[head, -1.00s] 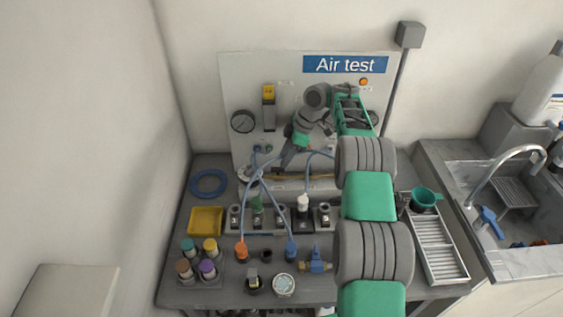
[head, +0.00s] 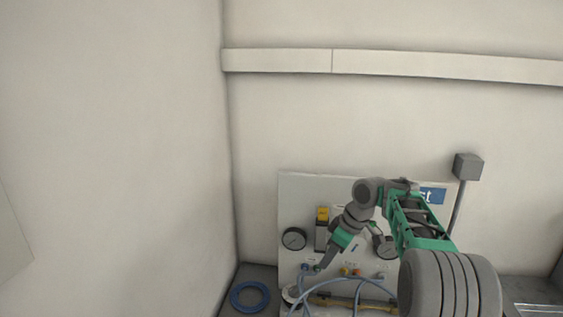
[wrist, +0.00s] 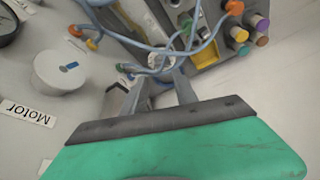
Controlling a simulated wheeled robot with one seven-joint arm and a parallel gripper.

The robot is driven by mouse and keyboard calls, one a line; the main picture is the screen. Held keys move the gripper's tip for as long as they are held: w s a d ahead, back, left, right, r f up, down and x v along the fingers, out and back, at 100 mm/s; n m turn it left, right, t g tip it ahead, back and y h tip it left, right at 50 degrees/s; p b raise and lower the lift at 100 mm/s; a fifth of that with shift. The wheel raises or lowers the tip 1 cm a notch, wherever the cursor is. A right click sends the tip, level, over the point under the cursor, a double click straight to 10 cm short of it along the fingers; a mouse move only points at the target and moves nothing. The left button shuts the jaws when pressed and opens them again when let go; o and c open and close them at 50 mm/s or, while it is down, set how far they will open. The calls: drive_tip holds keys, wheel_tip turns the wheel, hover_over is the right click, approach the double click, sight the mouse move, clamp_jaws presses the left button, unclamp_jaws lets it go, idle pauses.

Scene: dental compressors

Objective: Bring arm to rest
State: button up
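My arm (head: 425,232) reaches from the lower right of the head view, bent and held out in front of the Air test panel. My gripper (head: 321,266) points down and to the left, close before the panel's lower part. In the wrist view its two grey fingers (wrist: 160,88) stand apart with a gap between them. I see nothing held in the gap. Blue hoses (wrist: 170,50) pass just beyond the fingertips; I cannot tell whether they touch.
The panel carries a gauge (head: 294,238) and a yellow-topped device (head: 322,228). A blue hose coil (head: 249,297) lies on the bench at left. The wrist view shows a white knob (wrist: 60,68) and several coloured caps (wrist: 240,35).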

drive_tip(key=s+a+r+m+t+h+b, duration=0.1)
drive_tip(key=s+a+r+m, duration=0.15)
drive_tip(key=s, duration=0.45)
drive_tip(key=s+a+r+m+t+h, duration=0.1)
drive_tip(key=s+r+m, duration=0.25)
drive_tip(key=s, duration=0.35)
drive_tip(key=s+d+f+m+h, duration=0.1)
drive_tip(key=s+d+f+m, duration=0.1)
drive_tip(key=s, duration=0.5)
drive_tip(key=s+d+f+m, duration=0.1)
drive_tip(key=s+f+m, duration=0.2)
drive_tip(key=s, duration=0.5)
drive_tip(key=shift+d+f+t+h+b, duration=0.3)
drive_tip(key=shift+d+f+h+b, duration=0.1)
drive_tip(key=shift+f, duration=0.2)
